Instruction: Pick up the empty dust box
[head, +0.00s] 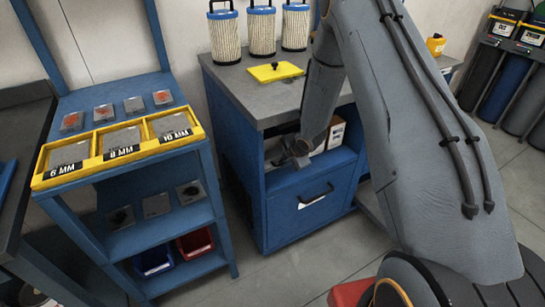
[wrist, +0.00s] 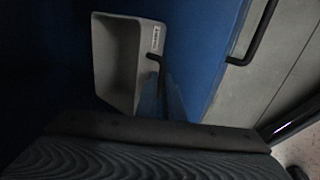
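A grey open-topped box (wrist: 119,62) with a small white label shows in the wrist view, and its visible inside looks empty. I take it for the dust box. It is against the blue surface of the cabinet's shelf opening. My gripper (head: 297,152) is at the front of that opening in the head view, where I cannot clearly make out the box.
The blue cabinet (head: 285,212) has a drawer handle (head: 316,194) below the opening. A carton (head: 336,131) stands inside at the right. Filter cartridges (head: 262,32) and a yellow plate (head: 276,72) are on top. A blue rack (head: 165,238) stands left.

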